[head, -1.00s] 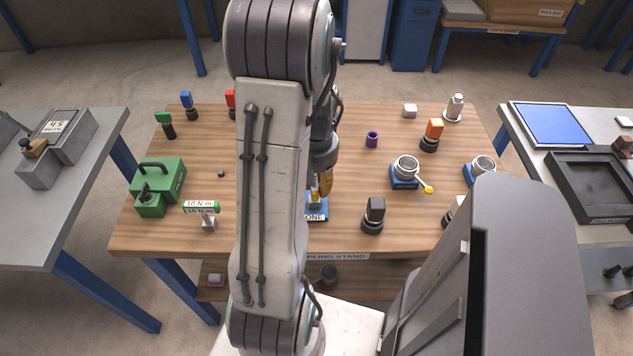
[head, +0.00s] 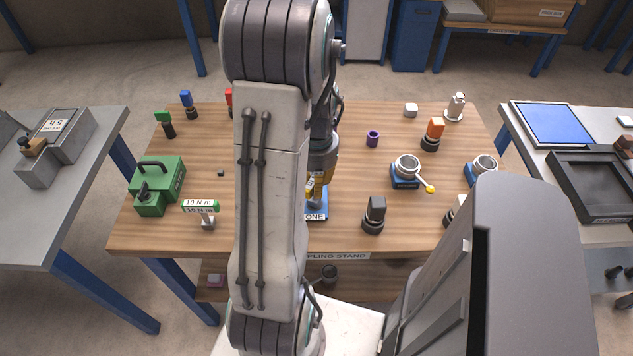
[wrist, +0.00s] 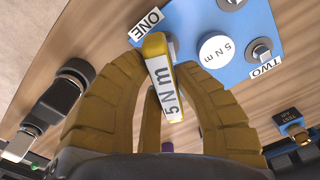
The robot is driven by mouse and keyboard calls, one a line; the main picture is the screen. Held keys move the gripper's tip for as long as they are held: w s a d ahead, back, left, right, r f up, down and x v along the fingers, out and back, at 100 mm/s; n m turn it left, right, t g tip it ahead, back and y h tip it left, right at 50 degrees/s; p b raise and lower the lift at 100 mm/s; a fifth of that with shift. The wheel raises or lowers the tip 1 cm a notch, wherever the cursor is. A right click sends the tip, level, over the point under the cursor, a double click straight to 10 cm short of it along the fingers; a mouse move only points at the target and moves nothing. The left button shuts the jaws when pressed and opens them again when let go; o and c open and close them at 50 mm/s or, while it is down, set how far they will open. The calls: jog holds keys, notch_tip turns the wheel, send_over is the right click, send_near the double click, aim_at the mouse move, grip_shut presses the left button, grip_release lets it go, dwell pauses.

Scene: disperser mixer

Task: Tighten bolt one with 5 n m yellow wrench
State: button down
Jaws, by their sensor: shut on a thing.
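My gripper (wrist: 160,82) is shut on the yellow wrench (wrist: 155,43), whose white label reads 5 N m. In the wrist view the wrench's far end lies beside the ONE label, over the edge of the blue plate (wrist: 206,20). Bolt one (wrist: 171,44) shows only as a grey sliver behind the wrench, so I cannot tell whether the wrench is seated on it. Bolt two (wrist: 262,51) stands bare by the TWO label. In the head view my arm hides most of the plate (head: 317,213); my gripper (head: 314,186) is just above it.
A white 5 N m disc (wrist: 217,50) sits between the bolts. A green-labelled 10 N m wrench (head: 201,207) stands left of my arm. A dark block on a round base (head: 375,214) stands close right of the plate. A green case (head: 158,186) is farther left.

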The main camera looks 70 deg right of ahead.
jog(key=shift+a+f, duration=0.1)
jog(key=m, duration=0.4)
jog(key=shift+a+b, duration=0.1)
jog(key=shift+b, duration=0.2)
jog(key=c, duration=1.5)
grip_release()
jog(key=shift+m, duration=0.3)
jog(key=o, duration=0.5)
jog(key=shift+o, duration=0.4)
grip_shut()
jog(key=shift+r, duration=0.2)
jog(key=shift+r+p, duration=2.5)
jog(key=shift+r, duration=0.4)
